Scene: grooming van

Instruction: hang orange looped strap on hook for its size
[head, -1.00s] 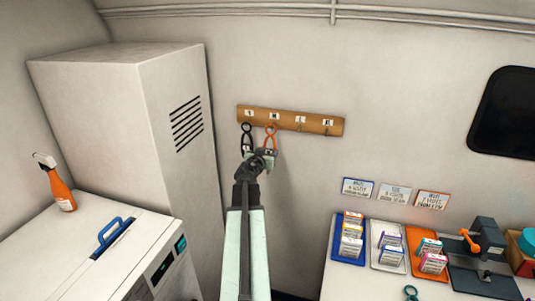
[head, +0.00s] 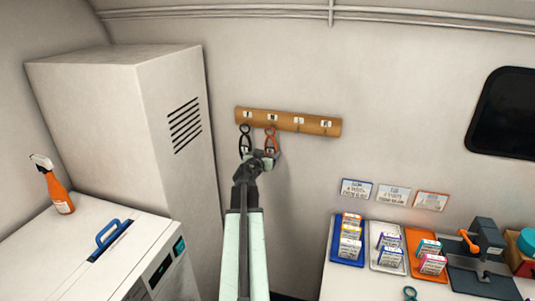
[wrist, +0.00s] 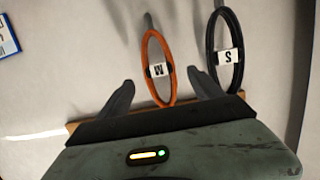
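The orange looped strap (head: 270,138) hangs against the wall under the M label of the wooden hook board (head: 310,123), its top at the M hook. In the wrist view the orange strap (wrist: 147,52) carries a white tag reading M. My gripper (head: 265,155) is at the strap's lower part. In the wrist view the fingers of my gripper (wrist: 160,78) stand apart on either side of the strap, with visible gaps. The hook contact itself is too small to make out.
A black looped strap (head: 245,133) tagged S (wrist: 228,57) hangs close on the left, under the first label. The two right hooks are empty. A tall cabinet (head: 130,110) stands left; a table with card trays (head: 347,257) is lower right.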

